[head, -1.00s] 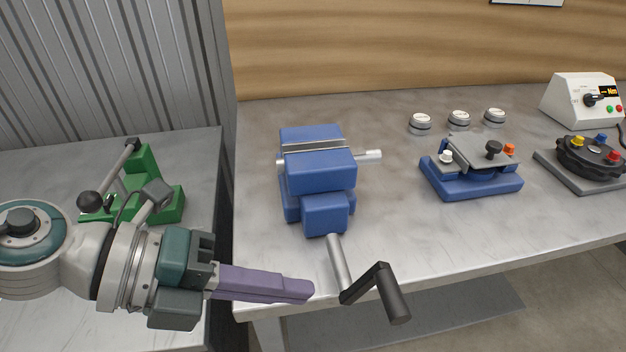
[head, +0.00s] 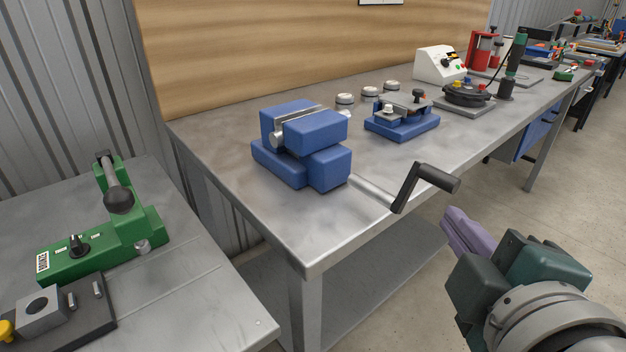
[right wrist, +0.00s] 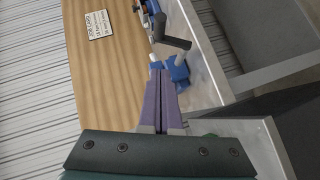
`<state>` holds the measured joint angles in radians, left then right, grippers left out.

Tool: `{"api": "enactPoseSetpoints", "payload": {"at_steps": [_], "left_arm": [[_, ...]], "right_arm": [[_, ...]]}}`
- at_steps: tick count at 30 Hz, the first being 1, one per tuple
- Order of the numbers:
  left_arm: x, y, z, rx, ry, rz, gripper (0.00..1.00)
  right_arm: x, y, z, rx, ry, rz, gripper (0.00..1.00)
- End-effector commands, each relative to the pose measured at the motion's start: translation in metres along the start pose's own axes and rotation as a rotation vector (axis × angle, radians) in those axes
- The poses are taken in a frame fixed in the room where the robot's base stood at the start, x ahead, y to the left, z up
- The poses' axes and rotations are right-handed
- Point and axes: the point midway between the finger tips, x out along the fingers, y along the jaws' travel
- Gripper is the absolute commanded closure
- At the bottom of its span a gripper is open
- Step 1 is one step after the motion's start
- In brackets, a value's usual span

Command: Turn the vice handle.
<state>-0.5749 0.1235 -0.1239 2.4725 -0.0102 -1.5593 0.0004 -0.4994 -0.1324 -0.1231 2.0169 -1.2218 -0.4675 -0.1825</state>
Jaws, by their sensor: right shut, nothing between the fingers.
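The blue vice (head: 318,140) sits on the metal workbench near its left end. Its crank handle sticks out past the front edge: a silver screw, a dark crank arm and a dark grip (head: 438,178). The crank arm points up and to the right. My right gripper (head: 452,218) is at the lower right, its purple fingers shut and empty, below the grip and apart from it. In the right wrist view the shut fingers (right wrist: 160,98) point toward the blue vice (right wrist: 178,70) and the dark handle (right wrist: 172,38). My left gripper is out of view.
A green fixture (head: 105,240) stands on a separate bench at left, with a gap between benches. A blue clamp fixture (head: 402,127), several white round caps (head: 345,99) and a white meter box (head: 440,64) stand behind the vice. Open floor lies in front of the workbench.

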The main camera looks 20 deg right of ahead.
Motion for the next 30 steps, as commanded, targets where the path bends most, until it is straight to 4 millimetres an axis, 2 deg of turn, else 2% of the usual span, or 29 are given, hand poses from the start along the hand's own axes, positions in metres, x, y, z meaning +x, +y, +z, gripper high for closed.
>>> {"api": "enactPoseSetpoints", "payload": {"at_steps": [4,7,18,24,30], "left_arm": [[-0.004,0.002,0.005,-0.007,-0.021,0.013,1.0],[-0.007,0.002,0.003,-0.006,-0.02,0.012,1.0],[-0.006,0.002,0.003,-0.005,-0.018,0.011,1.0],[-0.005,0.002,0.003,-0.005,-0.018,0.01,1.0],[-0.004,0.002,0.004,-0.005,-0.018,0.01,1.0]], "right_arm": [[0.009,0.001,-0.003,-0.015,0.011,0.006,1.0],[0.024,0.002,-0.003,-0.013,0.009,0.007,1.0],[0.102,0.001,-0.002,-0.012,0.007,0.006,1.0],[0.121,0.001,0.019,-0.012,0.006,0.004,1.0],[0.128,0.001,0.026,-0.01,0.006,0.003,1.0]]}}
